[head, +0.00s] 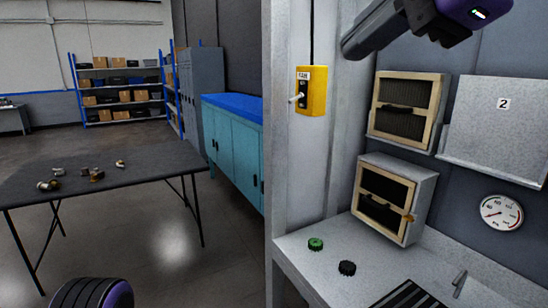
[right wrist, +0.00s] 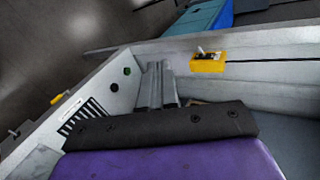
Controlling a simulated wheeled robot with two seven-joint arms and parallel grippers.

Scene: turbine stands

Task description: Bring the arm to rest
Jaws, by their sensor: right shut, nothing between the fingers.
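My right gripper (head: 352,44) is raised at the top of the head view, in front of the grey wall and above the bench. Its dark fingers point left and down. In the right wrist view its two grey fingers (right wrist: 159,68) lie close together, shut with nothing between them. It touches nothing that I can see. My left gripper is out of view; only a rounded black and purple part of my left arm shows at the lower left of the head view.
A yellow switch box (head: 311,92) is on the pillar left of the gripper. Framed filter boxes (head: 407,105), a panel marked 2 (head: 497,125) and a gauge (head: 501,212) are at right. The bench (head: 325,272) holds green and black knobs. A dark table (head: 120,175) stands left.

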